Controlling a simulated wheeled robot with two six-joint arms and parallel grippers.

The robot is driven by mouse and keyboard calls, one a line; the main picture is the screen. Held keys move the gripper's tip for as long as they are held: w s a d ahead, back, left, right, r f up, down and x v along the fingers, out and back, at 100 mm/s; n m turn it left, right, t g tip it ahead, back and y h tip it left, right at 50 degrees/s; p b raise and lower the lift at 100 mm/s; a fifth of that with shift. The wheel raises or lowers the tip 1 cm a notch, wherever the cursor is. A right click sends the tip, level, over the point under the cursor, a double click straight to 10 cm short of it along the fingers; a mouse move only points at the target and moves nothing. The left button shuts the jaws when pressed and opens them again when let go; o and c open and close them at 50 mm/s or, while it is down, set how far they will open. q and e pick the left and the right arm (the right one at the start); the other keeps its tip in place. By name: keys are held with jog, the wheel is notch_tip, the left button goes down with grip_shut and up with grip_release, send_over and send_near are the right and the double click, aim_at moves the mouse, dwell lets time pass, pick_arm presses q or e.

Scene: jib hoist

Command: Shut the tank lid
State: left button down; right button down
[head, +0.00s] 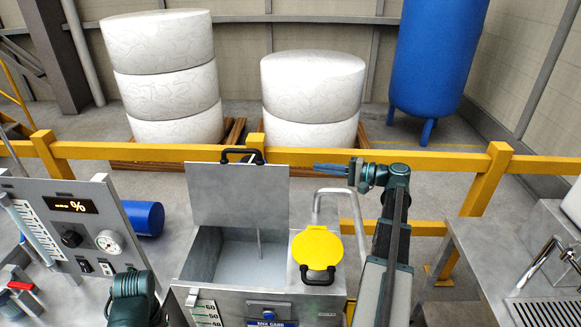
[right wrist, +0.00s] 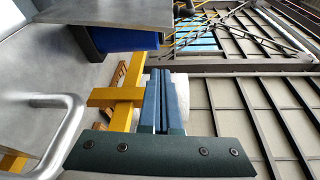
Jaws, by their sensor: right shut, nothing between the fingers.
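The tank (head: 240,310) stands in front of me with its grey lid (head: 238,195) raised about upright at the back. A black handle (head: 242,155) sits on the lid's top edge. The opening shows an empty-looking grey inside with a thin upright rod. My right gripper (head: 322,168) is shut and empty, pointing left, to the right of the raised lid and apart from it in the picture. Its blue fingers also show closed together in the right wrist view (right wrist: 160,100). Part of my left arm shows at the lower left, but its gripper does not.
A yellow round cover (head: 317,248) with a black handle lies on the tank's right part. A bent grey pipe (head: 352,205) rises behind it. A yellow rail (head: 440,160) runs behind. A control panel (head: 75,235) stands left, a sink bench (head: 500,260) right.

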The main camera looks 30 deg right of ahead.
jog(key=w+a, duration=0.4)
jog(key=a, duration=0.2)
jog(key=shift+w+a+r+t, duration=0.2)
jog(key=shift+w+r+t, duration=0.1)
jog(key=shift+w+r, duration=0.1)
dwell(0.3)
jog(key=shift+s, duration=0.1)
